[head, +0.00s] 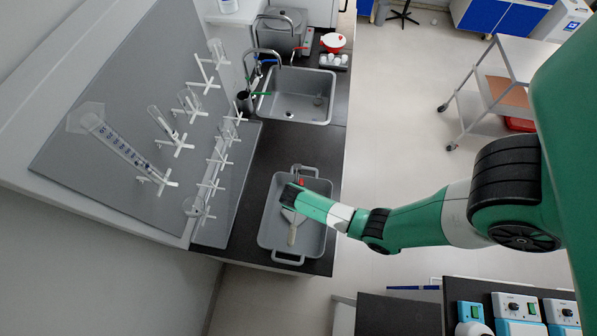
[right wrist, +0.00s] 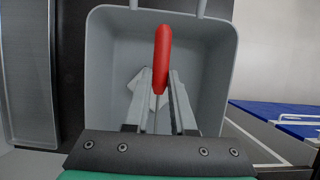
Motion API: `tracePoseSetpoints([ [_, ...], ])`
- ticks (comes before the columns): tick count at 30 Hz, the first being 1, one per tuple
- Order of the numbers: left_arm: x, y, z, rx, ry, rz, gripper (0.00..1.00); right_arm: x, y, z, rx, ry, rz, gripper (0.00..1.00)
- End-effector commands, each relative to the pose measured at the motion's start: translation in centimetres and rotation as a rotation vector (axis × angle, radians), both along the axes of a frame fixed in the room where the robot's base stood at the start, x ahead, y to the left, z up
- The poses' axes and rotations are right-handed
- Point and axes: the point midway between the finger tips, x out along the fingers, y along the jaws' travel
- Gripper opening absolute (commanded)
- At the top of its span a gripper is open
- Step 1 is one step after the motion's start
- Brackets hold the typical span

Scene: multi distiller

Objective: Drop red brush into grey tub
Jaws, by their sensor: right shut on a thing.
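The grey tub (head: 312,238) sits on the dark counter, with a handle at each end. It fills much of the right wrist view (right wrist: 105,60). My right gripper (right wrist: 156,98) is over the tub, shut on the red brush (right wrist: 162,58). The brush's long red part sticks out past the fingers, and a thin stem runs back between them. In the head view only a small red bit of the brush (head: 300,182) shows beside my gripper (head: 287,199). My left gripper is not in view.
A pale-handled tool (head: 292,236) lies in the tub under my right gripper. A sink (head: 300,92) is set in the counter further back. A grey pegboard (head: 100,180) with glassware stands on the left. Bare dark counter (head: 285,150) lies between sink and tub.

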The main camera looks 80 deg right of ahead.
Motion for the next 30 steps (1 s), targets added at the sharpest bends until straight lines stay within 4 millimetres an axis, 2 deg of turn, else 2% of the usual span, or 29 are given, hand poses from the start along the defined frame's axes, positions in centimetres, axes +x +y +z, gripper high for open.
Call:
tracePoseSetpoints([
  [2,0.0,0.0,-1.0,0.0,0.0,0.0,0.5,0.0,0.0,-0.9,0.0,-0.001,0.0,0.0],
  [10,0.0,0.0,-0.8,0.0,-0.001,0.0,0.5,0.0,0.0,-0.7,0.0,0.0,0.0,0.0],
  [11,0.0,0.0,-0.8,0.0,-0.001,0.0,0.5,0.0,0.0,-0.7,0.0,0.0,0.0,0.27],
  [16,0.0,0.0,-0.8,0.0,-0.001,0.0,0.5,0.0,0.0,-0.7,0.0,0.0,0.0,0.58],
  [25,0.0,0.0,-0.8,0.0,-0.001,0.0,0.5,0.0,0.0,-0.7,0.0,0.0,0.0,0.58],
  [30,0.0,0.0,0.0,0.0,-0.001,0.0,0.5,0.0,0.7,1.3,-0.001,-0.002,0.002,0.58],
])
